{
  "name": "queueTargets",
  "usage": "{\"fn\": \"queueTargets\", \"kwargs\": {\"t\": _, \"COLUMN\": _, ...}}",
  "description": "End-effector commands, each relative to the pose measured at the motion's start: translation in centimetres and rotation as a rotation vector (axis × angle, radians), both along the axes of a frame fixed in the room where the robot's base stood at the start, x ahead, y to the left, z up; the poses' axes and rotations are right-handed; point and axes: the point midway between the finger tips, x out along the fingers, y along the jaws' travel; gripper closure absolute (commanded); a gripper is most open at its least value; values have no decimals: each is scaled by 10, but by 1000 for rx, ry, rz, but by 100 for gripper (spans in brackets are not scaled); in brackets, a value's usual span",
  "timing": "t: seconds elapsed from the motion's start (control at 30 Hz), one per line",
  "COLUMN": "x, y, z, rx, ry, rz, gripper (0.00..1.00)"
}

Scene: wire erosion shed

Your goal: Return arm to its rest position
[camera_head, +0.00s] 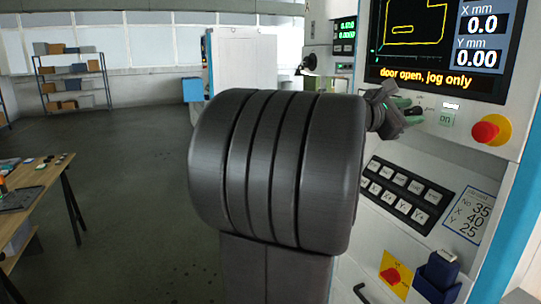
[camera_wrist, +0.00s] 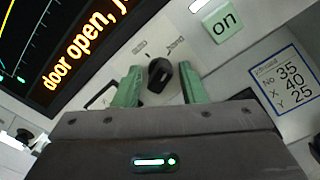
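My gripper (camera_head: 397,112) is up against the machine's control panel, just below the screen, at the right of the head view. In the wrist view its two green fingertips (camera_wrist: 160,86) are spread apart. A black rotary knob (camera_wrist: 160,75) lies between and just beyond them, and I see no finger closed on it. Whether a finger touches the knob cannot be told. My dark arm fills the middle of the head view and hides part of the panel.
The screen (camera_head: 440,45) reads "door open, jog only". A red button (camera_head: 487,131), a keypad (camera_head: 405,192) and a placard (camera_head: 467,214) are nearby. A blue holder (camera_head: 437,275) protrudes below. A workbench (camera_head: 50,178) stands left. Floor between bench and machine is clear.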

Motion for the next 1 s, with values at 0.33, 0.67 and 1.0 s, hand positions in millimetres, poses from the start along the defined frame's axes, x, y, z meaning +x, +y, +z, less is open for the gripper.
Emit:
{"fn": "queueTargets", "kwargs": {"t": 0.33, "x": 0, "y": 0, "z": 5, "rx": -74, "ry": 183, "rz": 0, "gripper": 63}}
{"fn": "queueTargets", "kwargs": {"t": 0.67, "x": 1, "y": 0, "z": 5, "rx": -141, "ry": 343, "rz": 0, "gripper": 63}}
{"fn": "queueTargets", "kwargs": {"t": 1.0, "x": 1, "y": 0, "z": 5, "rx": -205, "ry": 501, "rz": 1, "gripper": 63}}
